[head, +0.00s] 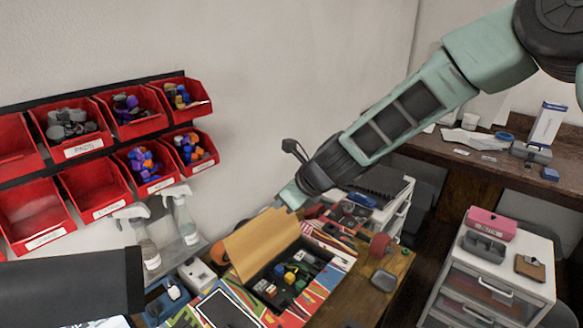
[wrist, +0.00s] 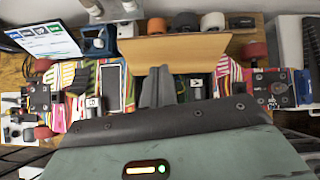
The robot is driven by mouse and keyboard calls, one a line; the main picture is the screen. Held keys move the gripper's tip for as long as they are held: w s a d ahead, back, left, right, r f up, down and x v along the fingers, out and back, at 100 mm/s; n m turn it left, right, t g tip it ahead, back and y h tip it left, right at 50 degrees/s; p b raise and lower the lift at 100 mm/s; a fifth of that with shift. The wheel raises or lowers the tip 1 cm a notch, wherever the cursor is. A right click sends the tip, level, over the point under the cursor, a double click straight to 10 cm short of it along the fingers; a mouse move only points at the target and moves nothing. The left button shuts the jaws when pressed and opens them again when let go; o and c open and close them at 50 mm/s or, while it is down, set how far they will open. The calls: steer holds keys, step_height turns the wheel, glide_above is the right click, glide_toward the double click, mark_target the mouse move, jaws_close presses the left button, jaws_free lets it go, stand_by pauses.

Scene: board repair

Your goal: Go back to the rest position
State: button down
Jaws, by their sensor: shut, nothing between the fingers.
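My gripper (wrist: 157,86) is shut and empty. In the wrist view its fingers meet in front of a tan lid or panel (wrist: 198,51). In the head view my arm reaches down from the upper right, and its end is just above the same tan panel (head: 262,242). The panel stands tilted at the back of an open dark compartment in a colourful board (head: 328,286). Small coloured parts (head: 290,278) lie in that compartment. The board also shows in the wrist view (wrist: 85,108), with wheels at its ends. The fingertips are not clear in the head view.
Red bins (head: 83,145) with parts hang on the left wall. Spray bottles (head: 183,215) stand below them. A tablet or phone (head: 226,312) lies on the board. A white drawer unit (head: 490,290) with a pink box (head: 491,224) stands at the right. A wooden bench (head: 480,166) is behind it.

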steer(key=s+d+r+n+g+h+b, duration=0.1)
steer(key=s+d+n+g+b, duration=0.1)
steer(key=s+n, duration=0.65)
steer(key=s+d+r+n+g+b, duration=0.1)
steer(key=s+d+n, duration=0.1)
steer(key=s+n, duration=0.7)
steer(key=s+d+f+n+g+h+b, duration=0.1)
steer(key=s+d+n+h, duration=0.4)
steer(key=s+d+n, duration=0.9)
steer(key=shift+s+d+f+g+b, duration=0.15)
steer(key=shift+s+d+g+b, duration=0.3)
steer(key=shift+s+b, duration=0.55)
